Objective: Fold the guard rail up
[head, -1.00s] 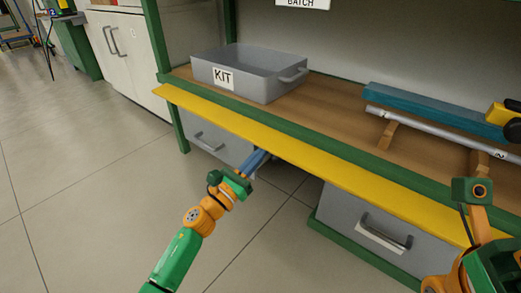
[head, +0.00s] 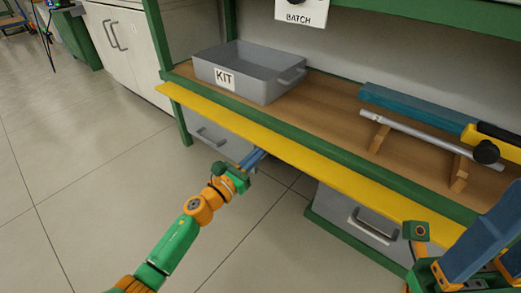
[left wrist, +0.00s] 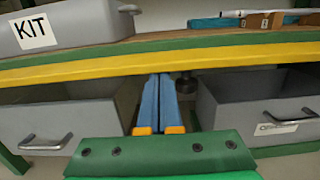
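The guard rail is a long yellow board (head: 300,153) along the front edge of the workbench, jutting outward beside the green frame. It also crosses the left wrist view (left wrist: 80,72). My left gripper (head: 258,155) is low in front of the bench, its blue fingers pointing at the rail's underside. In the left wrist view its two fingers (left wrist: 160,77) lie side by side, shut, with nothing seen between them. Their tips are at the rail's lower edge; contact is unclear. My right gripper (head: 490,228) is at the lower right, near the rail's right end, partly cut off.
A grey KIT bin (head: 250,73) stands on the bench top. A silver rod (head: 415,130) rests on wooden supports, with a blue bar (head: 410,102) behind it. Grey drawers (head: 360,221) sit below the rail. The floor at left is clear.

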